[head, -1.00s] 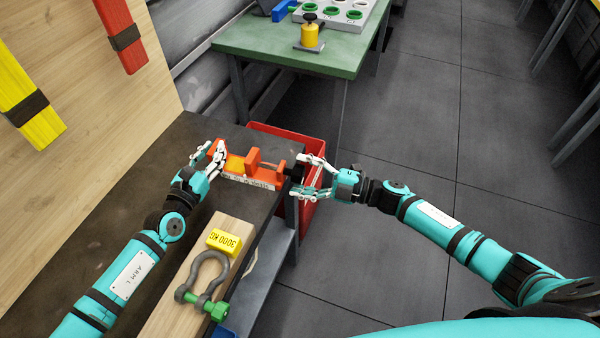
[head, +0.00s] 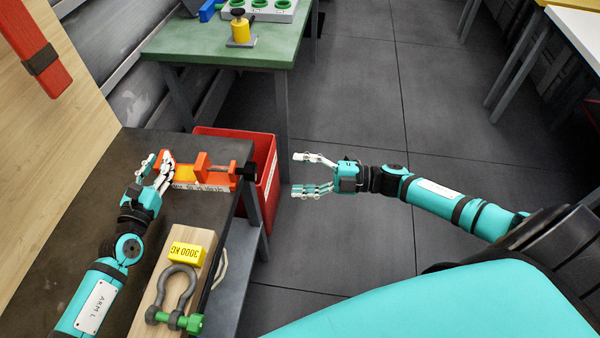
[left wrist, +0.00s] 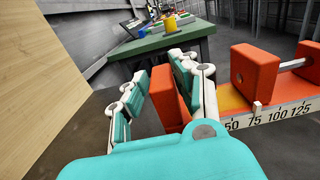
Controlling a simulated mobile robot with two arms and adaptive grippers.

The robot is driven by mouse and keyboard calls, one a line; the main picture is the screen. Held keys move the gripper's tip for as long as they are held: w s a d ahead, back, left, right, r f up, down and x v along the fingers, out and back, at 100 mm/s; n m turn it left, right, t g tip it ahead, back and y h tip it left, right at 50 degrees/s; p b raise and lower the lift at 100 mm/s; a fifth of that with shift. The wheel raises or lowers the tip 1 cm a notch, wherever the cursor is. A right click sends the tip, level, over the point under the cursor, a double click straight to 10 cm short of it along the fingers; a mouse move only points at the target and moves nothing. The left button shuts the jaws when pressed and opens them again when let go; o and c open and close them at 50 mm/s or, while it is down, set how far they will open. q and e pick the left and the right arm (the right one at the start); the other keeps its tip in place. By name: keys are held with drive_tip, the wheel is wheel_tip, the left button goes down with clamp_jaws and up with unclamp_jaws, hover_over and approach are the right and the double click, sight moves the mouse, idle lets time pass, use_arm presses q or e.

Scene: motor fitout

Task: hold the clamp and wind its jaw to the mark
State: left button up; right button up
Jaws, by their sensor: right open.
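The orange clamp (head: 218,180) lies along the far end of the dark bench, with a yellow patch, a pale scale strip and a black knob (head: 249,171) at its right end. Its sliding jaw (left wrist: 255,72) stands above the scale in the left wrist view, where 50 to 125 can be read; the mark cannot be made out. My left gripper (head: 158,165) is at the clamp's left end, its fingers on both sides of the orange end plate (left wrist: 170,98), partly hiding it. My right gripper (head: 299,174) is open and empty, right of the knob and apart from it.
A red bin (head: 265,190) stands beside the bench below the knob. A wooden block (head: 150,318) with a yellow 3000 KG weight tag (head: 187,253) and a grey shackle (head: 178,288) lies nearer. A green table (head: 225,48) stands behind.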

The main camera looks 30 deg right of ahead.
use_arm(q)
drive_tip(key=o, duration=0.4)
drive_tip(key=v, duration=1.1)
drive_tip(key=shift+s+a, duration=0.15)
drive_tip(key=shift+s, duration=0.3)
